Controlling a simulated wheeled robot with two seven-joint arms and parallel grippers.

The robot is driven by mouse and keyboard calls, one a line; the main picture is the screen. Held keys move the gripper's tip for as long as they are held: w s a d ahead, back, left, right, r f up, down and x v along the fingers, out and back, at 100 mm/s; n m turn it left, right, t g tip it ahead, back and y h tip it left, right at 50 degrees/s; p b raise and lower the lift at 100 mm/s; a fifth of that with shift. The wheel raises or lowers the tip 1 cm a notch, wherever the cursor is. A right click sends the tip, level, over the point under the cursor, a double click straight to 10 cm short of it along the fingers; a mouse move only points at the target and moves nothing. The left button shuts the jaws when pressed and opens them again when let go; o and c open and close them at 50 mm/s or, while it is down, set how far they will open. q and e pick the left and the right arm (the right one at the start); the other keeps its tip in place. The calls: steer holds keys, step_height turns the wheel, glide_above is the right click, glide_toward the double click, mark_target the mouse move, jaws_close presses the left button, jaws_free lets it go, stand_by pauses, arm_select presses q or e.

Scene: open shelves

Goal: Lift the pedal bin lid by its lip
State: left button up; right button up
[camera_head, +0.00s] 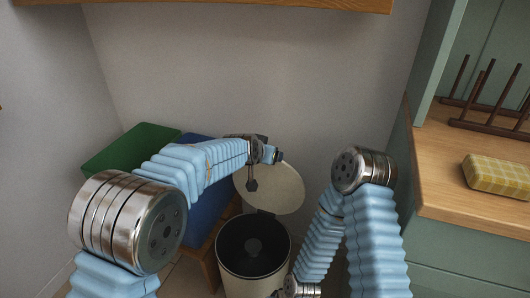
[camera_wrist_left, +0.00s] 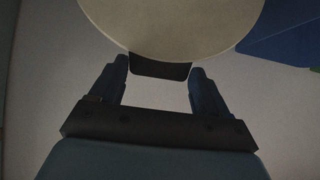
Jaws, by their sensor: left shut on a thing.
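The pedal bin (camera_head: 253,262) stands on the floor at the bottom middle of the head view, and its dark inside shows. Its round cream lid (camera_head: 278,188) is up, tilted steeply behind the open top. In the left wrist view the lid (camera_wrist_left: 175,22) fills the top, with a dark lip (camera_wrist_left: 160,68) at its edge. My left gripper (camera_head: 266,152) is at the lid's upper edge. In the wrist view its fingers (camera_wrist_left: 160,76) lie on either side of the lip, shut on it. My right arm shows at the right, but its gripper is out of view.
A green box (camera_head: 130,147) and a blue box (camera_head: 207,205) stand left of the bin, partly behind my left arm. A wooden counter (camera_head: 455,180) with a checked yellow sponge (camera_head: 497,175) and a dark rack (camera_head: 490,122) is at right. A wall rises close behind.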

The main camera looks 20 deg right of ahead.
arm_select(q)
steer(key=shift+w+d+r, duration=0.1)
steer(key=shift+w, duration=0.1)
stand_by(0.3)
steer(key=o, duration=1.5)
steer(key=b+v, duration=0.1)
steer(key=v, duration=1.2)
steer(key=shift+s+r, duration=0.25)
steer(key=shift+r, duration=0.05)
